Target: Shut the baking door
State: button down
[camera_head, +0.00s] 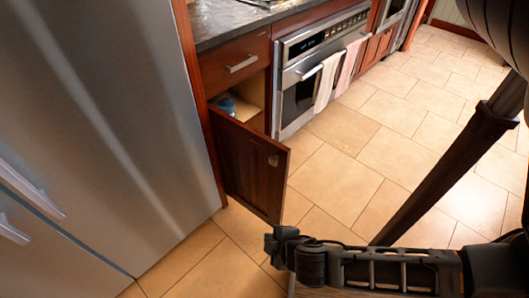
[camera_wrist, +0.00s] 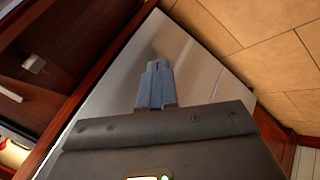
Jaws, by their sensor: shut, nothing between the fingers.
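A dark red-brown wooden cabinet door (camera_head: 252,165) stands open beside the fridge in the head view. It swings out toward me and has a small handle near its free upper corner. Behind it, the cabinet interior (camera_head: 253,93) shows a blue item inside. The oven door (camera_head: 299,98) to the right looks closed. My gripper (camera_head: 275,238) is below and just in front of the door's lower free corner; I cannot tell if it touches. In the wrist view my gripper (camera_wrist: 158,66) is shut and empty, with the steel fridge behind the fingers and dark wood at the left.
The steel fridge (camera_head: 95,110) stands close on the left of the open door. A drawer (camera_head: 238,62) sits above the cabinet, under a dark countertop (camera_head: 225,22). Two towels (camera_head: 328,78) hang on the oven handle. The tiled floor (camera_head: 340,185) to the right is clear.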

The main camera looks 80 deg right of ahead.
jog(key=w+d+f+g+h, duration=0.3)
jog(key=d, duration=0.2)
jog(key=m+g+h, duration=0.7)
jog(key=m+g, duration=0.1)
jog(key=g, duration=0.3)
send_near(273, 145)
jog(key=p+x, duration=0.1)
jog(key=x, duration=0.5)
jog(key=shift+s+d+p, duration=0.1)
jog(key=shift+d+p, duration=0.2)
jog(key=shift+d, duration=0.05)
